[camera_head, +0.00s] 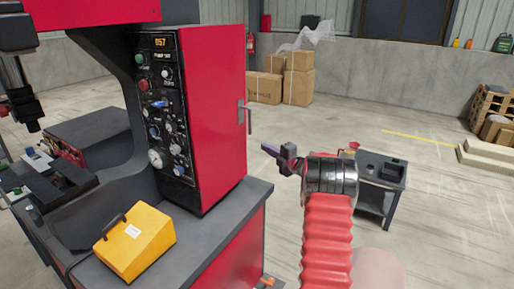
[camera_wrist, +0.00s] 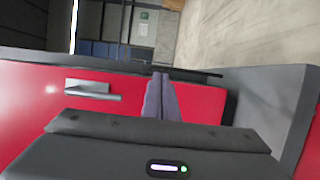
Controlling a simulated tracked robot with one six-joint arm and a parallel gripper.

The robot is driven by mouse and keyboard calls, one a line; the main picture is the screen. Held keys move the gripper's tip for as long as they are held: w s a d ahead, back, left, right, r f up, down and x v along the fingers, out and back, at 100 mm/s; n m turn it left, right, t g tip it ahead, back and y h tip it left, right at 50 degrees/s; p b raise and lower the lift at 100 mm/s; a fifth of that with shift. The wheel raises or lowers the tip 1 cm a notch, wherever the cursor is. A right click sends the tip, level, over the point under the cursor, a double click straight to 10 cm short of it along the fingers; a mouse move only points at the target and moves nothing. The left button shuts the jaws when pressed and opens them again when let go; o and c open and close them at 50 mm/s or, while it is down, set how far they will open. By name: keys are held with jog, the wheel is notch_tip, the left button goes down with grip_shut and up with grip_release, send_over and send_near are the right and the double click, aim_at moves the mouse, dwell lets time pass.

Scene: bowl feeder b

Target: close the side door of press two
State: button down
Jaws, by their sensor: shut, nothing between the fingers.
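The side door of the press (camera_head: 215,110) is a tall red panel beside the control panel in the head view. Its grey handle (camera_head: 246,113) stands out at the panel's right edge; I cannot tell whether the door is fully shut or ajar. In the wrist view the red door surface (camera_wrist: 30,108) fills the left, with the handle (camera_wrist: 92,90) on it. My gripper (camera_head: 268,150) is shut and empty, right of the door and lower than the handle, pointing left. Its fingertips show in the wrist view (camera_wrist: 160,78), to the right of the handle.
The control panel (camera_head: 165,105) has knobs and a display. A yellow box (camera_head: 137,243) sits on the grey worktop (camera_head: 225,222). A small dark table (camera_head: 380,172) stands behind my arm. Cardboard boxes (camera_head: 298,82) are by the back wall. Open floor lies right of the press.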

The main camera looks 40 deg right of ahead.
jog(key=s+d, duration=0.2)
jog(key=s, duration=0.4)
jog(key=shift+s+d, duration=0.25)
jog(key=shift+s, duration=0.15)
